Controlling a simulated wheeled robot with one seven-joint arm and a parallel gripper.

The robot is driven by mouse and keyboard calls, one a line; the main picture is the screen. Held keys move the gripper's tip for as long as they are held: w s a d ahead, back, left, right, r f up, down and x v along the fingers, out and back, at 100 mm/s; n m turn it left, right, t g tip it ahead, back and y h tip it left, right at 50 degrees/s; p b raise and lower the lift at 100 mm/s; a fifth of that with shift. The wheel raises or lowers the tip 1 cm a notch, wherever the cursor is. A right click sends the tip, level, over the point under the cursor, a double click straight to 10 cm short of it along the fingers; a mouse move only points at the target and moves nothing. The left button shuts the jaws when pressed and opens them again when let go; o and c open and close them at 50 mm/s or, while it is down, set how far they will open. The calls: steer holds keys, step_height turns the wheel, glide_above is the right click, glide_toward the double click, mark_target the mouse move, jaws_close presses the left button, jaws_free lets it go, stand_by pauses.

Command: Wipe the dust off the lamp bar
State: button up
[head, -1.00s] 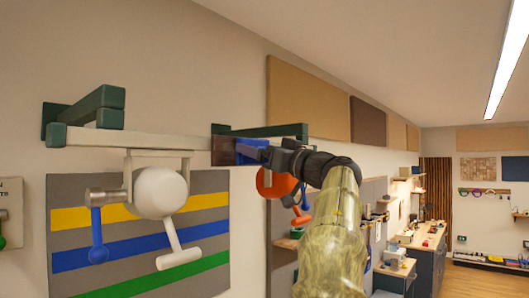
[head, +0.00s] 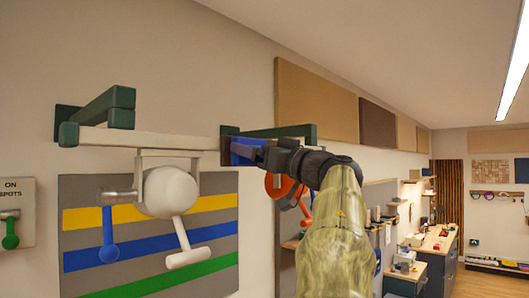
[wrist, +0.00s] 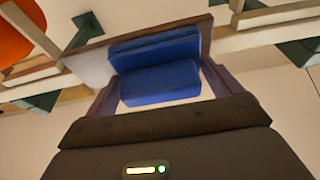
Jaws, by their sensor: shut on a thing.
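The lamp bar (head: 110,137) is a long pale beam running across the wall, held out on dark green brackets (head: 105,106). A white round lamp (head: 171,192) hangs below it. My gripper (head: 258,155) is at the bar's right part, by the right bracket (head: 285,131). It is shut on a blue block (head: 240,152), which also shows between the fingers in the wrist view (wrist: 158,78). A dark purple-brown patch (head: 225,146) shows just left of the block. I cannot tell whether it is dust, nor whether the block touches the bar.
A red-orange round lamp (head: 276,186) hangs just below my gripper, close to my arm. A striped panel (head: 80,262) is on the wall behind the white lamp. A sign with a green lever (head: 10,232) is at far left. Benches (head: 435,240) stand far right.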

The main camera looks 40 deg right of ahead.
steer(key=shift+a, duration=0.9)
steer(key=shift+a, duration=0.1)
steer(key=a, duration=0.3)
steer(key=shift+s, duration=0.15)
steer(key=shift+s, duration=0.1)
steer(key=shift+s+d, duration=0.15)
steer(key=shift+s, duration=1.3)
steer(key=shift+s+d, duration=0.15)
steer(key=shift+s, duration=1.25)
